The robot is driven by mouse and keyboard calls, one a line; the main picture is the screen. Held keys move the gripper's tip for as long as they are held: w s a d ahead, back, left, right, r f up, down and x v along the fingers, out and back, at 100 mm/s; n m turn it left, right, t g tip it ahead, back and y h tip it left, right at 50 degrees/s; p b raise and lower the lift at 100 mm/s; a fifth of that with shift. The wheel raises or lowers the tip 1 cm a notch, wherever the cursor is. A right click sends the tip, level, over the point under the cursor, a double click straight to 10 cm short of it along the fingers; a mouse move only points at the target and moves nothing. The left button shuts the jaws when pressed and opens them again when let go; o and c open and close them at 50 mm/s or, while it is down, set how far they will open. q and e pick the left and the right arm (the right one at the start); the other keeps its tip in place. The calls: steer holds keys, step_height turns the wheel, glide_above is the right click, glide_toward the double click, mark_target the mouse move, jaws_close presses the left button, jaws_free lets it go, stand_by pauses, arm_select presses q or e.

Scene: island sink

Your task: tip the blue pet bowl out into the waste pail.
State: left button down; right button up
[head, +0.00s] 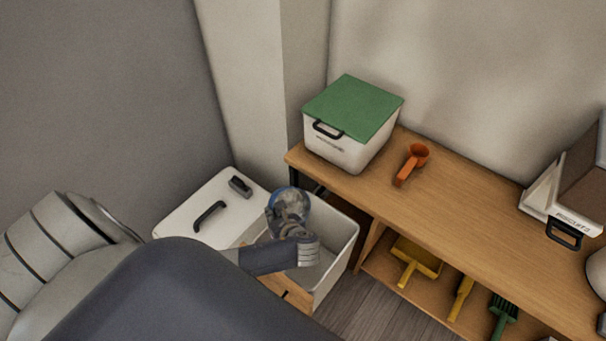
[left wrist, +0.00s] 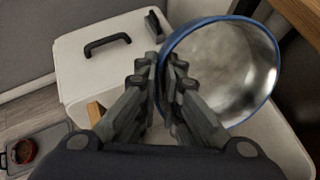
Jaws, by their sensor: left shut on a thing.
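The blue pet bowl (head: 290,196) is held by its rim over the open white waste pail (head: 346,249). My left gripper (head: 289,226) is shut on the rim. In the left wrist view the bowl (left wrist: 228,72) has a blue rim and a grey metallic inside that looks bare; its opening faces that camera, so it stands tilted. The gripper fingers (left wrist: 166,72) pinch its left edge. The pail (left wrist: 285,150) shows below the bowl there. The hand hides part of the pail's inside. My right gripper is in neither view.
The wooden bench (head: 470,195) on the right bears a green-lidded box (head: 352,108) and an orange scoop (head: 413,163). Yellow and green tools lie on its lower shelf. A brown-red dish (left wrist: 25,151) sits on a grey mat.

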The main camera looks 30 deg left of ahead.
arm_select(q)
steer(key=p, duration=0.1)
steer(key=a+h+p, duration=0.1)
steer(key=g+h+p, duration=0.1)
steer(key=shift+w+a+f+p, duration=0.25)
steer(key=shift+w+p, duration=0.05)
steer(key=shift+w+a+f+g+h+p, duration=0.25)
steer(key=shift+a+f+h+p, duration=0.2)
steer(key=shift+h, duration=0.25)
steer(key=shift+w+a+f, duration=0.1)
steer(key=shift+a+f, duration=0.1)
steer(key=shift+a, duration=0.15)
steer(key=w+a+f+n+g+h+b, duration=0.1)
steer(key=w+a+f+g+h+b, duration=0.1)
steer(key=a+f+h+b, duration=0.2)
steer(key=a+h+b, duration=0.2)
steer(key=b, duration=0.1)
steer(key=shift+w+f+g+b, duration=0.15)
steer(key=shift+g+b, duration=0.15)
steer(key=shift+g, duration=0.05)
steer(key=shift+h, duration=0.3)
